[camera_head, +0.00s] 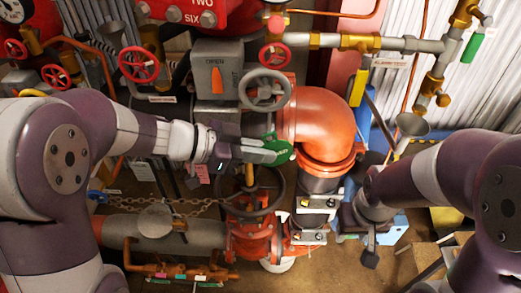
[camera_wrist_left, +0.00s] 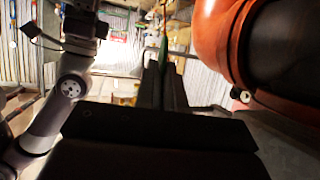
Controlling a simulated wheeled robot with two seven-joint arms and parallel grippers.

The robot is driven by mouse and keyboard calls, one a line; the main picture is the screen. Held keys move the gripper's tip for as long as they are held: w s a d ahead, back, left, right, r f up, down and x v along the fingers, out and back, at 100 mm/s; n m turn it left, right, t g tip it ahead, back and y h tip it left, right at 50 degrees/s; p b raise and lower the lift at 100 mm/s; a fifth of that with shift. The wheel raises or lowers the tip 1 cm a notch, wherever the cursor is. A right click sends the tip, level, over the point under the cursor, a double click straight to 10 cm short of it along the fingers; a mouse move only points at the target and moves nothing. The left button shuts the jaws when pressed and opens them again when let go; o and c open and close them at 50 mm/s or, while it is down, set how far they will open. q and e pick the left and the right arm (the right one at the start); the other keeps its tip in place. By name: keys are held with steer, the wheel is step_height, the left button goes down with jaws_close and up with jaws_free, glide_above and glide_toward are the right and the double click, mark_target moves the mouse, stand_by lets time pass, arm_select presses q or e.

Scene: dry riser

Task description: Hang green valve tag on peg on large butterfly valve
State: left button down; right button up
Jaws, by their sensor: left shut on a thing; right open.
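My left gripper (camera_head: 268,152) is shut on a green valve tag (camera_head: 281,149), which sticks out past the fingertips beside the orange elbow pipe. In the left wrist view, a narrow green edge of the tag (camera_wrist_left: 164,48) shows beyond the dark fingers (camera_wrist_left: 164,84). The large butterfly valve has a grey gearbox (camera_head: 217,80) with an orange pointer and a grey handwheel (camera_head: 265,90); the gripper is just below this wheel. I cannot make out the peg. My right gripper (camera_head: 358,238) is open, low to the right of the flanged pipe.
The orange elbow (camera_head: 318,115) is close to the left gripper's right. A dark handwheel (camera_head: 252,192) lies below it. Red handwheels (camera_head: 138,64) and a chain (camera_head: 165,205) are to the left.

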steer(key=shift+r, duration=0.1)
arm_select(q)
steer(key=shift+w+p, duration=0.5)
steer(key=shift+w, duration=0.05)
arm_select(e)
steer(key=shift+r, duration=0.35)
steer(key=shift+r, duration=0.15)
arm_select(q)
steer(key=shift+w+p, duration=0.35)
steer(key=shift+p, duration=0.15)
arm_select(e)
steer(key=shift+s+r, duration=0.2)
steer(key=shift+r, duration=0.2)
arm_select(q)
steer(key=shift+w+r, duration=0.1)
steer(key=shift+r, duration=0.05)
arm_select(e)
steer(key=shift+s+r, duration=0.1)
steer(key=shift+r, duration=0.05)
arm_select(q)
steer(key=shift+w+a+p, duration=0.1)
steer(key=shift+p, duration=0.3)
arm_select(e)
steer(key=shift+s+r, duration=0.4)
steer(key=shift+s, duration=0.05)
